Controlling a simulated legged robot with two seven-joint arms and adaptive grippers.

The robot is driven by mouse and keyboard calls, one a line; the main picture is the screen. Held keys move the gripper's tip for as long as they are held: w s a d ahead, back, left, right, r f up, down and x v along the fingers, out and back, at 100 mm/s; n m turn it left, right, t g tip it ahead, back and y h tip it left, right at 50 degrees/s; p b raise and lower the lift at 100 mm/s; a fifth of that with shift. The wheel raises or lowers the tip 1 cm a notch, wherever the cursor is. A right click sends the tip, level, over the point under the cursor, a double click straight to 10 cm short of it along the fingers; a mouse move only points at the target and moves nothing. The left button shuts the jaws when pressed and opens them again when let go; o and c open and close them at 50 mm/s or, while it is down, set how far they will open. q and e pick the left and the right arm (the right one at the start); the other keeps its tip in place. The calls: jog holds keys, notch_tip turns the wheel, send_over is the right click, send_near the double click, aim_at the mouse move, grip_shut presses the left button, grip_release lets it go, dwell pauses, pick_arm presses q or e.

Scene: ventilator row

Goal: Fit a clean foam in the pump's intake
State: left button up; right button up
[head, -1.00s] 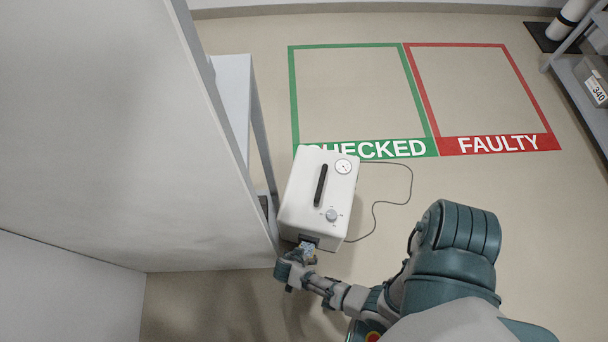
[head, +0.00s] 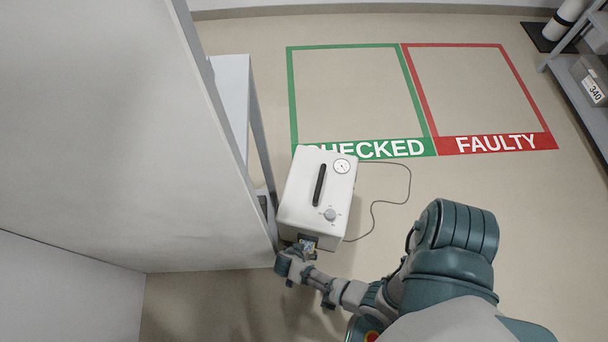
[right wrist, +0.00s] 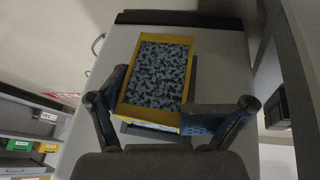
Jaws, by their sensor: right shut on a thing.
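The pump (head: 318,193) is a white box with a black handle, a gauge and a knob, standing upright on the floor. My right gripper (head: 302,252) is at the pump's near end. In the right wrist view, my right gripper (right wrist: 165,118) is shut on a yellow-edged foam piece with a grey and black speckled face (right wrist: 160,78). The foam is in front of the pump's white end face (right wrist: 215,65). A dark edge, seemingly the intake (right wrist: 192,85), shows just behind its right side. I cannot tell whether the foam is inside the intake. My left gripper is out of view.
A tall pale panel (head: 90,120) and a table (head: 233,90) stand close left of the pump. A cable (head: 376,205) loops on the floor at its right. Beyond are the empty green CHECKED (head: 366,149) and red FAULTY (head: 495,144) floor zones. A shelf (head: 580,95) stands far right.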

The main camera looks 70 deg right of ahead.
jog(key=shift+d, duration=0.45)
dwell(0.3)
jog(key=shift+d, duration=0.1)
jog(key=shift+c, duration=0.4)
